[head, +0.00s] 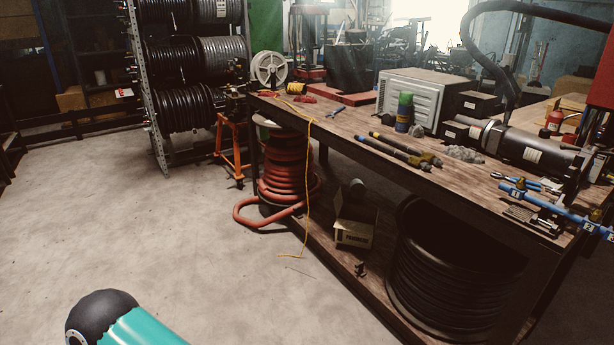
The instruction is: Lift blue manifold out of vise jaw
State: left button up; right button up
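The blue manifold (548,205) is a long blue bar with small white numbered labels, at the far right of the head view. It lies across the dark metal vise (540,222) near the front edge of the workbench, slanting down to the right, and its right end runs to the picture edge. The vise jaw is small and dark here, so I cannot tell how tightly it grips the bar. Neither of my grippers is in view. A teal and black rounded part at the bottom left looks like a link of my arm.
The wooden workbench (350,123) carries a dark cylinder (525,148), blue-handled pliers (518,180), a green can (404,112) and black hose tools (395,152). Below are a black hose coil (450,270) and an orange hose reel (285,170). The concrete floor at left (130,220) is clear.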

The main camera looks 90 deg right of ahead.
aim_at(594, 228)
jog(key=u, duration=0.4)
jog(key=i, duration=0.35)
jog(key=z, duration=2.15)
jog(key=i, duration=0.15)
jog(key=z, duration=2)
jog(key=k, duration=0.45)
jog(key=z, duration=0.25)
jog(key=i, duration=1.75)
jog(key=u, duration=0.35)
